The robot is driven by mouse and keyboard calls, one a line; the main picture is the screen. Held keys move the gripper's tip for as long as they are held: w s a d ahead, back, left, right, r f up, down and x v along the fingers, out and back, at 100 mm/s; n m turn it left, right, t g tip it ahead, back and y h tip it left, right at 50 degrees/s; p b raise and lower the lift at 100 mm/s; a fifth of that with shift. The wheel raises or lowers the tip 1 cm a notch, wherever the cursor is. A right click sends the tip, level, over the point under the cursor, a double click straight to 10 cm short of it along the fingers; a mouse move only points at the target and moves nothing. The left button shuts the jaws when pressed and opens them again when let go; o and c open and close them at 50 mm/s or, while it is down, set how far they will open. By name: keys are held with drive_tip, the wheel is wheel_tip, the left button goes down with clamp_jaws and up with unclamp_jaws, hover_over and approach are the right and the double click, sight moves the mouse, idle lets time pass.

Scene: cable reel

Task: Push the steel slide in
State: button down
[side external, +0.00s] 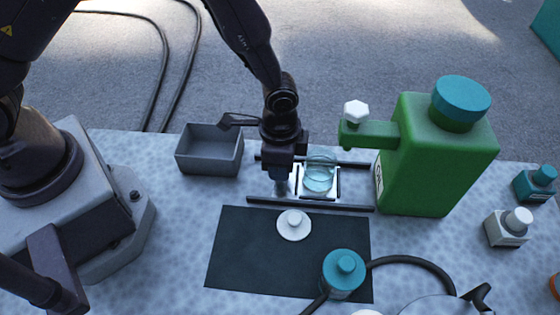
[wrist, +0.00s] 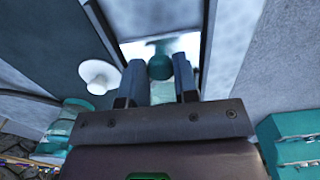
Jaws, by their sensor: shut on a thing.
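The steel slide (side external: 317,196) is a pale, bright plate lying between two dark rails; a clear teal-tinted glass beaker (side external: 319,177) stands on it. My gripper (side external: 281,184) points down at the slide's left end, between the rails, shut on a small upright grip there. The fingertips mostly hide that grip. In the wrist view my gripper (wrist: 157,75) has its two fingers either side of a rounded teal thing, with the bright plate (wrist: 188,43) beyond. I cannot tell whether this teal thing is the grip or the beaker.
A green jug (side external: 425,165) stands right of the slide, its spout reaching left towards the beaker. A grey open bin (side external: 209,153) is behind left of my gripper. In front, a dark mat (side external: 248,260) holds a white disc (side external: 293,232) and a teal-topped jar (side external: 344,272).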

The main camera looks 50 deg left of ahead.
sight(303, 180)
drive_tip(key=shift+w+d, duration=1.6)
drive_tip(key=shift+w, duration=0.05)
drive_tip(key=c, duration=0.9)
unclamp_jaws()
drive_tip(key=shift+o, duration=0.2)
wheel_tip(303, 180, up, 13)
drive_tip(key=shift+s, duration=0.1)
